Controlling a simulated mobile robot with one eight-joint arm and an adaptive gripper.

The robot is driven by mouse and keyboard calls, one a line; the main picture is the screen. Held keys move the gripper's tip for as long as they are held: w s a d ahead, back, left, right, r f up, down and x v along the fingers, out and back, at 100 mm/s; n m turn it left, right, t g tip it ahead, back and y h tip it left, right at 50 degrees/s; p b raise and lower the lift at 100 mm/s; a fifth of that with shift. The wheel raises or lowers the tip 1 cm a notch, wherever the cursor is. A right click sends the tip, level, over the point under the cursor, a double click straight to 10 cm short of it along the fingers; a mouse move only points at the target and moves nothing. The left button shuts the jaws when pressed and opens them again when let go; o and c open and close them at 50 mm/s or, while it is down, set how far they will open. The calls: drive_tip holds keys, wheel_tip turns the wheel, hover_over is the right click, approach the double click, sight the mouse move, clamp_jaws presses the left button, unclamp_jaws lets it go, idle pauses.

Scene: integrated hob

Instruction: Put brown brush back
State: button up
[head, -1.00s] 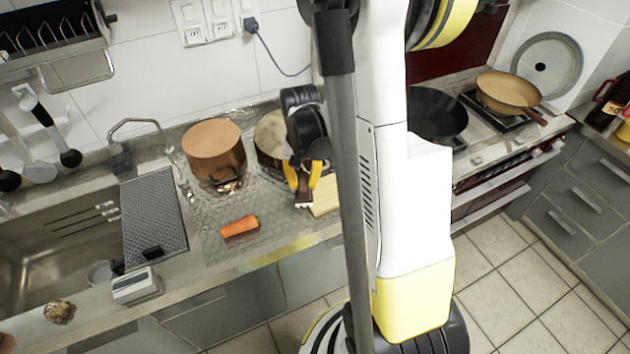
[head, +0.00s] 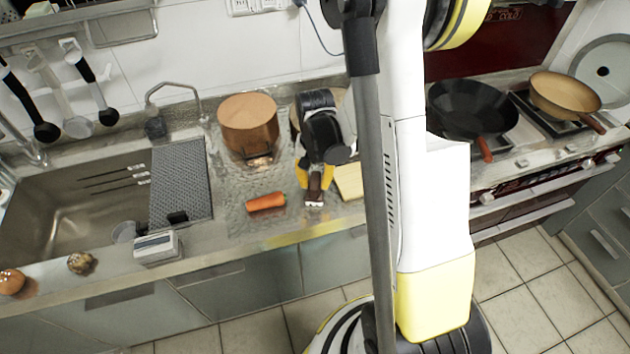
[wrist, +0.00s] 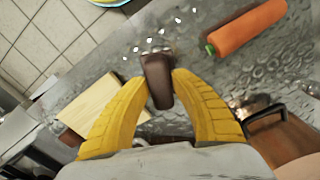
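The brown brush (wrist: 157,80) is between the yellow fingertips of my gripper (wrist: 158,77) in the wrist view. Both tips press against its sides, so my gripper is shut on it. In the head view my gripper (head: 315,180) holds the brush (head: 314,190) over the counter, its pale end toward the front edge. The brush is right of the carrot and apart from it. I cannot tell how high it is above the counter.
A carrot (head: 265,202) lies on the wet counter, with a copper pot (head: 248,125) behind it. A pale wooden block (head: 349,180) is close right of my gripper. The sink (head: 75,210) is left. Pans stand on the hob (head: 512,140) at right.

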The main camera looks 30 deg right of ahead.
sight(314, 181)
drive_tip(key=shift+o, duration=0.7)
drive_tip(key=shift+r+p, duration=0.1)
drive_tip(key=shift+p, duration=0.2)
drive_tip(key=r+p, duration=0.1)
drive_tip(key=r, duration=0.2)
drive_tip(key=r+p, duration=0.2)
drive_tip(key=r, duration=0.2)
drive_tip(key=r+p, duration=0.1)
drive_tip(key=r, duration=0.2)
drive_tip(key=shift+a+r+p, duration=0.15)
drive_tip(key=shift+a+p, duration=0.1)
drive_tip(key=shift+p, duration=0.15)
drive_tip(key=s+a+r+n+t, duration=0.3)
drive_tip(key=s+a+r+n, duration=0.1)
drive_tip(key=r, duration=0.4)
drive_tip(key=s+a+r+n+t, duration=0.3)
drive_tip(key=s+a+r, duration=0.3)
drive_tip(key=a+r, duration=0.2)
drive_tip(key=shift+s+a+r+n+t, duration=0.25)
drive_tip(key=shift+a+r+n+t, duration=0.15)
drive_tip(key=shift+r+t, duration=0.2)
